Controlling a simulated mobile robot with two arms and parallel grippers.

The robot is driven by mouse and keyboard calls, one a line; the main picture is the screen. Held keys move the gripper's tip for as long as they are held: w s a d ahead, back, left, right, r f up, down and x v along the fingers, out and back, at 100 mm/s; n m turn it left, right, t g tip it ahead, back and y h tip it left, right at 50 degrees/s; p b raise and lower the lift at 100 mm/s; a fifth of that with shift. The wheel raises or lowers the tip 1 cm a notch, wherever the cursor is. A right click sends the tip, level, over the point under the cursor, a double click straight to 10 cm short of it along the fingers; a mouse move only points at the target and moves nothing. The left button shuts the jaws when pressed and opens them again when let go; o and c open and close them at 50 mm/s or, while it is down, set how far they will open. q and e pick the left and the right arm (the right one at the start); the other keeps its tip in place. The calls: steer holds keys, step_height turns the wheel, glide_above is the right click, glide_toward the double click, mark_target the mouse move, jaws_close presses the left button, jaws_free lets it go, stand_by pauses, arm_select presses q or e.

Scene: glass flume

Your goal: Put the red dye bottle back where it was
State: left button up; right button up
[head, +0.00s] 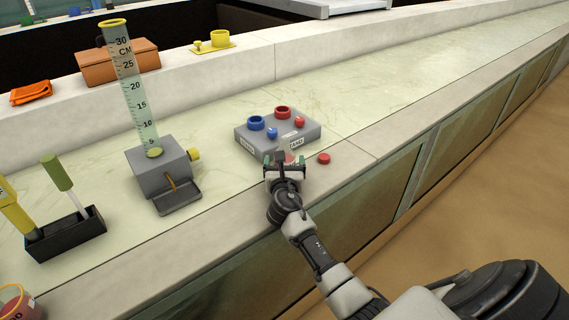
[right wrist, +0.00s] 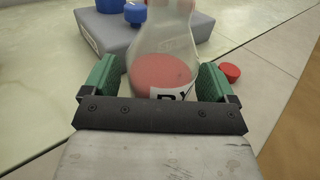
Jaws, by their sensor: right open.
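A clear conical flask with red liquid and a partly hidden label (right wrist: 163,72), which looks like the red dye bottle, stands between the fingers of my right gripper (right wrist: 160,82). The fingers are open, one on each side of it. In the head view my right gripper (head: 285,166) is at the front edge of a grey block (head: 270,142) and hides most of the flask. The block carries a blue ring (head: 255,123) and a red ring (head: 282,112). A red cap (head: 323,158) lies on the counter to the right; it also shows in the right wrist view (right wrist: 229,72). My left gripper is out of view.
A small blue cap (head: 272,133) and a small red cap (head: 299,122) sit on the block. A tall measuring cylinder (head: 138,95) stands in a grey base (head: 160,178) to the left. A dark holder (head: 66,235) is farther left. The counter right of the block is mostly clear.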

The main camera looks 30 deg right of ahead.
steer(key=v, duration=0.6)
steer(key=p+v, duration=0.1)
steer(key=v, duration=0.5)
steer(key=shift+r, duration=0.2)
